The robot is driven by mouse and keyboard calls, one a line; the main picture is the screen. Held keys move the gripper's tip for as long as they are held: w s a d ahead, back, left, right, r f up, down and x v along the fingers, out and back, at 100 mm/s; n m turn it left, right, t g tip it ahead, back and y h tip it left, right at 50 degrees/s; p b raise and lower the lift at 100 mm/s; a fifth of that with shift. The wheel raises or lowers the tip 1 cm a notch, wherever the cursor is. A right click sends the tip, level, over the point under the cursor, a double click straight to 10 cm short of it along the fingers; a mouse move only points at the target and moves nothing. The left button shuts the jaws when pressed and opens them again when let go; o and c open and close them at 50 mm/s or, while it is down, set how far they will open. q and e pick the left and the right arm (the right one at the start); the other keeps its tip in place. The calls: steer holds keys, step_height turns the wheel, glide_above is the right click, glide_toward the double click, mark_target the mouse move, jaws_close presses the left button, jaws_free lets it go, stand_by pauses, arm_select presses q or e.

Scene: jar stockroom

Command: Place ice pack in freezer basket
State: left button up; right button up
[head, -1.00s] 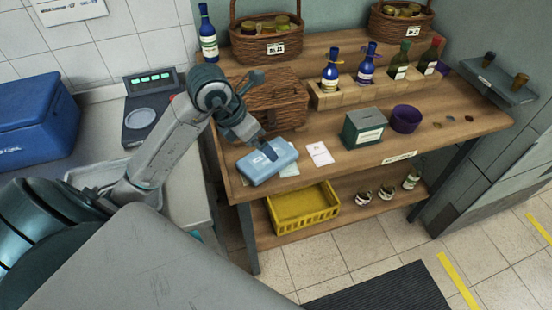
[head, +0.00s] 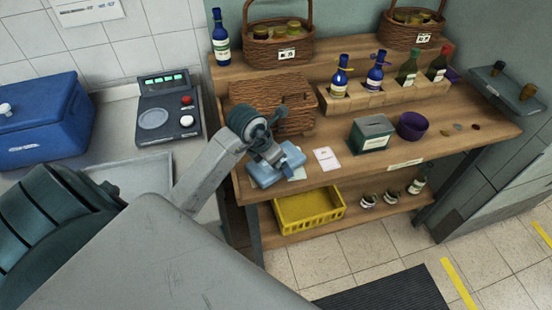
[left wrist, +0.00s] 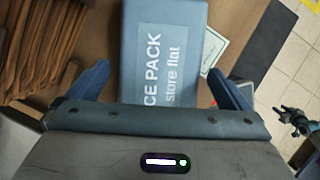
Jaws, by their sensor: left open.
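The light blue ice pack (head: 264,178) lies flat near the front left corner of the wooden shelf top. In the left wrist view the ice pack (left wrist: 165,45) shows its printed label. My left gripper (head: 278,160) is over the pack, and its jaws (left wrist: 158,82) are open, one finger on each side of the pack, with visible gaps. A yellow slatted basket (head: 310,210) sits on the lower shelf below; I cannot read a label on it. A dark jointed part (left wrist: 295,120) at the right of the wrist view may be my right gripper; its jaws are unclear.
A brown wicker box (head: 272,104) stands just behind the pack. A white card (head: 326,158), a green box (head: 371,134) and a purple bowl (head: 412,126) stand to the right. Small jars share the lower shelf with the yellow basket. The shelf's front edge is close to the pack.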

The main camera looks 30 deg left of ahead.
arm_select(q)
steer(key=shift+f, duration=0.15)
steer(key=shift+c, duration=0.2)
steer(key=c, duration=1.1)
steer(key=shift+c, duration=1)
steer(key=shift+w, duration=0.1)
